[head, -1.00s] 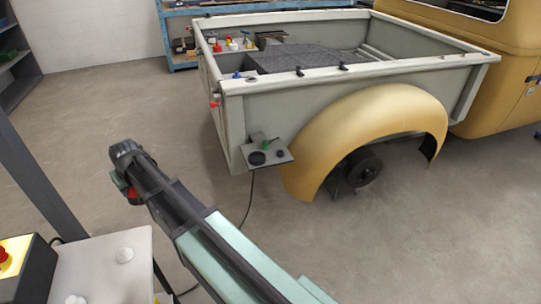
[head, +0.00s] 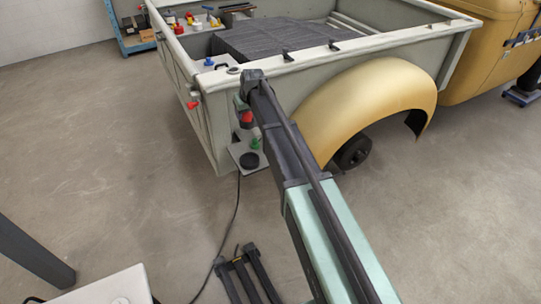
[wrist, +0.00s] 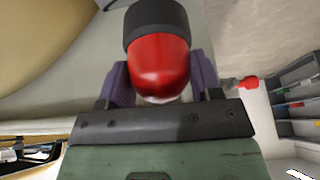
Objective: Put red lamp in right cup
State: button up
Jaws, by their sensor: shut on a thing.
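My gripper (head: 243,104) is shut on a red lamp (head: 247,119), a rounded red bulb with a dark collar. In the wrist view the red lamp (wrist: 160,68) sits between my two purple fingers. The gripper is raised in front of the truck bed's near corner. Below it a small grey shelf (head: 238,150) juts from the truck's side. A dark round cup (head: 250,161) and a green piece (head: 256,143) are on that shelf. My arm covers the shelf's right part, and I cannot see a second cup there.
Another red piece (head: 192,105) sticks out from the truck's corner. The tan fender (head: 360,110) is right of my arm. The grey bed wall (head: 370,75) stands behind it. A cable (head: 238,205) hangs from the shelf. The floor at left is open.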

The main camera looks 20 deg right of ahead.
jog(key=shift+a, duration=0.1)
notch_tip(320, 180, down, 20)
jog(key=b, duration=2)
jog(key=shift+s+a+f, duration=0.15)
jog(key=shift+f, duration=0.1)
jog(key=shift+r, duration=0.3)
jog(key=shift+f, duration=0.2)
jog(key=o, duration=1)
